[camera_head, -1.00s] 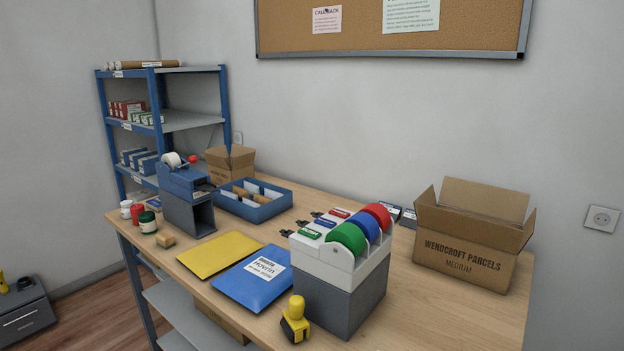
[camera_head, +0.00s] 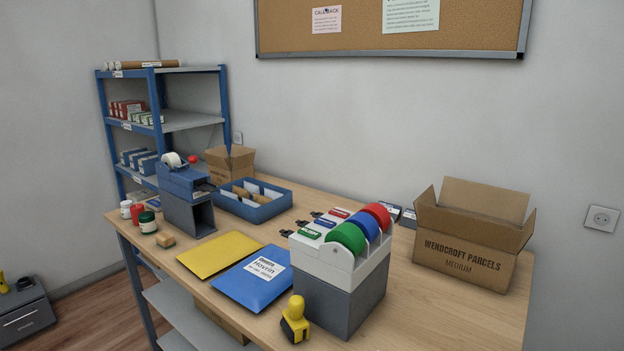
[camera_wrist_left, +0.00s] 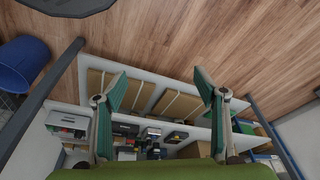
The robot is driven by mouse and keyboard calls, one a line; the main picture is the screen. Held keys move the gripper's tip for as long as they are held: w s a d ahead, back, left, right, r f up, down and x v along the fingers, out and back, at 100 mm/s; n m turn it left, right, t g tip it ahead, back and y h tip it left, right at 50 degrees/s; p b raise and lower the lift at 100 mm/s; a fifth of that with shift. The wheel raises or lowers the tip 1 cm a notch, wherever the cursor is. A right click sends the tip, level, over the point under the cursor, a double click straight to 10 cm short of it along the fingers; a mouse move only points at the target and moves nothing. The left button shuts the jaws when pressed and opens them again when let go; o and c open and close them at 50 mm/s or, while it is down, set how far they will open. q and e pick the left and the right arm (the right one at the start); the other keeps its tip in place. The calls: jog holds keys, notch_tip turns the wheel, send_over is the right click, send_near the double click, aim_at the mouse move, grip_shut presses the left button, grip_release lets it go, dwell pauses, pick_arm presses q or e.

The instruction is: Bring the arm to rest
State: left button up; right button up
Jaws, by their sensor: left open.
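My left gripper (camera_wrist_left: 160,73) shows in the left wrist view with its two green-grey fingers spread apart. It is open, with nothing between the fingers. Past the fingers are wooden floor and a shelf unit with flat brown boxes (camera_wrist_left: 177,104). Neither gripper shows in the head view, and my right gripper is in no view.
A blue bin (camera_wrist_left: 22,64) stands on the floor.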

pick_arm(q)
jog(key=s+a+f+g, duration=0.1)
jog(key=s+f, duration=0.9)
jog(key=f, duration=0.3)
jog(key=s+a+f, duration=0.2)
jog(key=s+f, duration=0.8)
jog(key=f, duration=0.4)
jog(key=shift+a+g, duration=0.15)
jog(key=shift+g, duration=0.25)
